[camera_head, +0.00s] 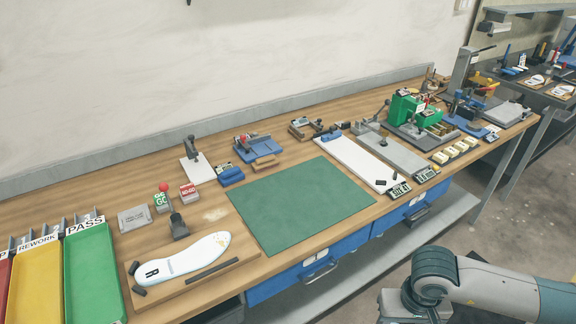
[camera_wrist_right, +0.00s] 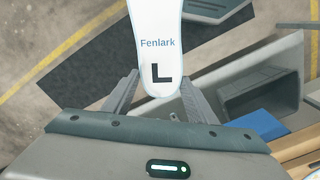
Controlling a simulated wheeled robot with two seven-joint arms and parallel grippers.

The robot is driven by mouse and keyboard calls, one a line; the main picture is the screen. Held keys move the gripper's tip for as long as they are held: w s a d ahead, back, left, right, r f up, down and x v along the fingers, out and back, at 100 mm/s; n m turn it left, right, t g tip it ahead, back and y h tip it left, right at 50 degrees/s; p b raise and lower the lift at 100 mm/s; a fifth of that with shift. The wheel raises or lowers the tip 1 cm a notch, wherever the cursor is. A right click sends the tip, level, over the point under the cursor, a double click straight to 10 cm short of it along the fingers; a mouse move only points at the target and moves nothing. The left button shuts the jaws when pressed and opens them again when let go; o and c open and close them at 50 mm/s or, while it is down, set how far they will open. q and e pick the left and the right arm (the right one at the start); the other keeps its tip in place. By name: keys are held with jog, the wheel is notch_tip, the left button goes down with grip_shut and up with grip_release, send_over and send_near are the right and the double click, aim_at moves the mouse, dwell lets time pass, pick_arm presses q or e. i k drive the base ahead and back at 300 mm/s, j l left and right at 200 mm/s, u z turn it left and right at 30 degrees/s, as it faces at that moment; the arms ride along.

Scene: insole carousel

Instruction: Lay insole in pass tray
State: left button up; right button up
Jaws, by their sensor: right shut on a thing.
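My right gripper (camera_wrist_right: 160,84) shows in the right wrist view, shut on a white insole (camera_wrist_right: 156,40) marked "Fenlark" and "L". Its fingers grip the two sides of the rounded end, and the other end runs out of the picture. In the head view the green pass tray (camera_head: 90,277) stands at the lower left with a bare floor. Another white insole (camera_head: 180,258) with a black mark lies on a wooden board (camera_head: 228,262) to its right. My right arm is at the lower right, its gripper out of that picture. My left gripper is not in view.
The yellow rework tray (camera_head: 35,280) and part of a red tray (camera_head: 4,283) stand left of the pass tray. A green mat (camera_head: 300,203) covers the bench middle, clear. Small fixtures and a red-topped block (camera_head: 163,198) stand behind the board. Machines fill the far right.

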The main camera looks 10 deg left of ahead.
aim_at(95, 278)
jog(key=k+j, duration=0.2)
jog(key=j, duration=0.15)
jog(key=k+j, duration=0.15)
jog(key=j, duration=0.2)
jog(key=k+j, duration=0.2)
jog(key=j, duration=0.15)
jog(key=k+j+z, duration=0.1)
jog(key=j, duration=0.3)
jog(key=k+j, duration=0.1)
jog(key=j, duration=0.4)
jog(key=k+j, duration=0.1)
jog(key=j, duration=0.45)
jog(key=k+j, duration=0.1)
jog(key=j, duration=0.4)
jog(key=k+j, duration=0.1)
jog(key=j, duration=0.45)
